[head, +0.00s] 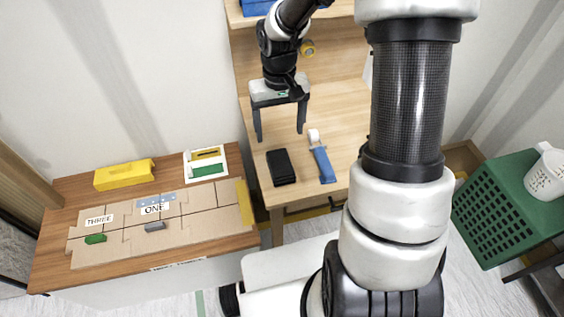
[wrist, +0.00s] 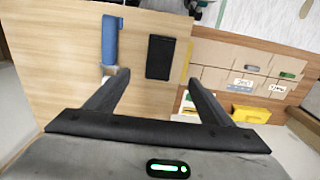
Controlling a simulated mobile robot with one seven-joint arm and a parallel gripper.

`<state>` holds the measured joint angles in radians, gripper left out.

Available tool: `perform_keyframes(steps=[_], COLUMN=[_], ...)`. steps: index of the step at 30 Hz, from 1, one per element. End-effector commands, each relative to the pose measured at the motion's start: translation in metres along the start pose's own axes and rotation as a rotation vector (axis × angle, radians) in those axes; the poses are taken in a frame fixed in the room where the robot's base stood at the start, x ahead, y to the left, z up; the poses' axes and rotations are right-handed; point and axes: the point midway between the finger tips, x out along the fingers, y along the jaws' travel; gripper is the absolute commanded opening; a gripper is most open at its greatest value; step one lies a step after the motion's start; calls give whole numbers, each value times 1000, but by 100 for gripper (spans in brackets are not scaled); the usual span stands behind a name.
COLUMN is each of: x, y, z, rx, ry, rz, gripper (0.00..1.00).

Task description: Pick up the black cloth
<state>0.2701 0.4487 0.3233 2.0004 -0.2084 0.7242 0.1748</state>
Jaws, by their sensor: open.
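The black cloth (head: 281,167) is a flat, dark folded rectangle lying on the light wooden table near its front left edge. In the wrist view the black cloth (wrist: 161,57) lies ahead of the fingertips, roughly between their lines. My gripper (head: 280,137) is open and empty above the table, behind the cloth in the head view. In the wrist view my gripper (wrist: 158,78) shows both dark fingers spread wide, with nothing between them. I see no contact between the fingers and the cloth.
A blue-handled tool (head: 322,162) lies close right of the cloth. A lower wooden bench (head: 60,255) at left holds cardboard pieces, a yellow block (head: 124,175) and a white tray (head: 206,162). A green crate (head: 510,205) stands at right. A shelf is behind my arm.

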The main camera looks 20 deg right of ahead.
Motion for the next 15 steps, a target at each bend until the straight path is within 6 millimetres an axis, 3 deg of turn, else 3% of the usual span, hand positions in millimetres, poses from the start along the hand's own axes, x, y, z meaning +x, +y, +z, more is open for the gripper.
perform_keyframes(steps=[9, 15], x=[72, 96], y=[0, 0], z=[1, 1], rx=[-1, 0], ry=[-4, -2], rz=[-1, 0], gripper=[75, 75])
